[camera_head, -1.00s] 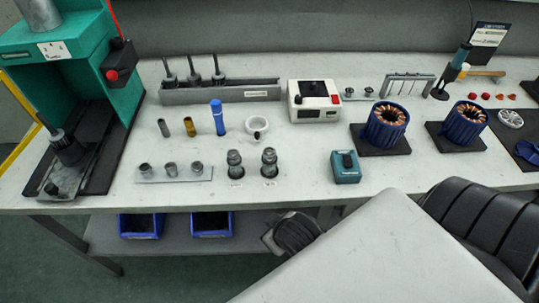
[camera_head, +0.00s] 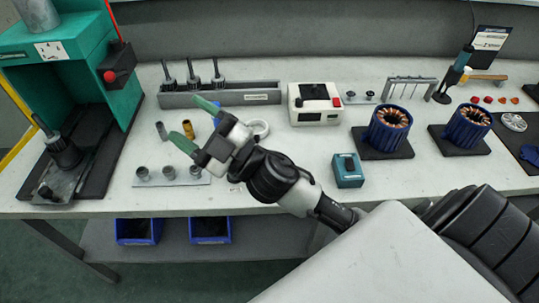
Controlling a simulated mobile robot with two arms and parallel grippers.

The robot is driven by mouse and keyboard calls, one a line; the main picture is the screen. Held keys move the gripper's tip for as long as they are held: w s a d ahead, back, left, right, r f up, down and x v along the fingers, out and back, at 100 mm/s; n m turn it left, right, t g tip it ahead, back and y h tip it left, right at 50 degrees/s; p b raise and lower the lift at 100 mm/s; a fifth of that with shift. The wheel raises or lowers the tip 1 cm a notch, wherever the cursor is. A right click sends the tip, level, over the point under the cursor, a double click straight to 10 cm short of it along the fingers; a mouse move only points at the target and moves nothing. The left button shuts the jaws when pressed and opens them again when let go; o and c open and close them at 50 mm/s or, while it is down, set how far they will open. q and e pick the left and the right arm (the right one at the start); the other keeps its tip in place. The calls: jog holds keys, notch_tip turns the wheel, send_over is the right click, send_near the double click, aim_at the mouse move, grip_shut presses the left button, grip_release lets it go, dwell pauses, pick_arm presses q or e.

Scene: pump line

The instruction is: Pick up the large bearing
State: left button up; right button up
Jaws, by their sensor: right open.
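A pale ring (camera_head: 258,128), which looks like a bearing, lies flat on the bench, partly hidden behind my right gripper. Several small grey cylindrical parts (camera_head: 169,172) stand on a grey plate at the bench's front left; I cannot tell for sure which part is the large bearing. My right gripper (camera_head: 194,125) has green fingertips spread apart. It is open and empty, over the bench left of the ring, with its fingers pointing left. My left gripper is not in view.
A grey rack (camera_head: 222,95) with upright shafts stands at the back. A brass cylinder (camera_head: 188,129) stands near my fingertips. A white control box (camera_head: 314,104), a teal box (camera_head: 348,170) and blue-cased stators (camera_head: 388,130) are to the right. A green press (camera_head: 85,70) is at left.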

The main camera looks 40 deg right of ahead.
jog(key=s+a+f+n+g+y, duration=0.2)
jog(key=a+n+g, duration=0.1)
jog(key=n+g, duration=0.7)
jog(key=s+a+f+n+g+y, duration=0.1)
jog(key=s+a+n+g+y, duration=0.15)
jog(key=n+g, duration=0.7)
jog(key=w+d+f+m+h, duration=0.1)
jog(key=w+d+f+h, duration=0.1)
jog(key=d+h, duration=0.7)
jog(key=w+d+f+m+h, duration=0.1)
jog(key=w+d+f+h, duration=0.15)
jog(key=d+h, duration=0.75)
jog(key=shift+g+y, duration=0.25)
jog(key=shift+y, duration=0.7)
jog(key=f, duration=0.1)
jog(key=d+f, duration=0.1)
jog(key=f, duration=0.1)
jog(key=d+f, duration=0.1)
jog(key=shift+w+d+f, duration=0.1)
jog(key=shift+w+f, duration=0.1)
jog(key=shift+f, duration=0.05)
jog(key=shift+w+d+f+p, duration=0.1)
jog(key=shift+f+p, duration=0.4)
jog(key=shift+f, duration=2.4)
jog(key=c, duration=0.8)
